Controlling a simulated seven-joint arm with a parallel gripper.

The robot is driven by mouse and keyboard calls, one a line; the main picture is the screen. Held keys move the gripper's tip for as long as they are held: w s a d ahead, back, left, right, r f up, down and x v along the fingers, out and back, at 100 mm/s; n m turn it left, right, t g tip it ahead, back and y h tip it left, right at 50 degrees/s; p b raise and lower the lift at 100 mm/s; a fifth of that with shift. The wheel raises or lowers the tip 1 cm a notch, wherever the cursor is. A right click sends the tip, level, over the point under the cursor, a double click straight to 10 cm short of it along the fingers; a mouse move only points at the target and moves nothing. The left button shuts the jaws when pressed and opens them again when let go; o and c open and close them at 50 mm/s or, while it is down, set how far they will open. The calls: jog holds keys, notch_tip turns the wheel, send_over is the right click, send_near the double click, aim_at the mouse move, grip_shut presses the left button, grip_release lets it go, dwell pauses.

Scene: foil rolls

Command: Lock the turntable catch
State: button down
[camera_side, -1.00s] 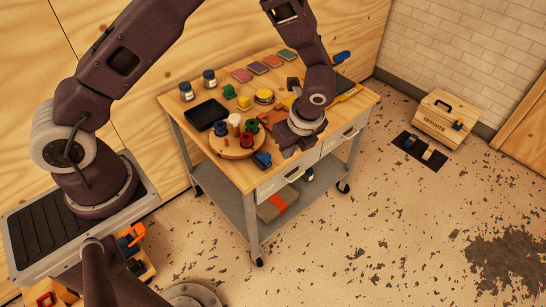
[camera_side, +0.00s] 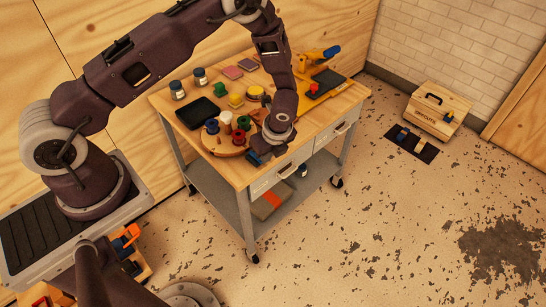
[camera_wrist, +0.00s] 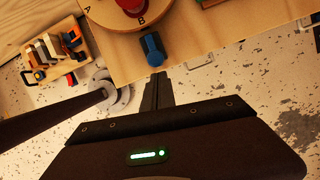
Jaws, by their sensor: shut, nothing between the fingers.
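The round wooden turntable (camera_side: 226,150) sits on the cart top with green, blue, red and white spools on it. Its edge, marked A and B, shows in the wrist view (camera_wrist: 112,20), with a red spool at the top. The blue catch (camera_wrist: 152,48) stands beside the turntable at the cart's front edge; it is partly visible in the side view (camera_side: 253,158). My gripper (camera_wrist: 157,78) is shut and empty, its fingertips close below the blue catch in the wrist view. I cannot tell whether they touch it. In the side view my wrist hides the fingertips.
A black tray (camera_side: 201,112) and two jars (camera_side: 178,90) stand behind the turntable. Yellow and green pieces (camera_side: 236,101) sit near them. A yellow tool with a blue handle (camera_side: 322,55) lies at the far right.

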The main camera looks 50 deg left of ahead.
jog(key=shift+a, duration=0.3)
jog(key=shift+a, duration=1.3)
jog(key=s+d+r, duration=0.1)
jog(key=d+r, duration=0.6)
jog(key=r, duration=0.3)
jog(key=shift+d, duration=0.3)
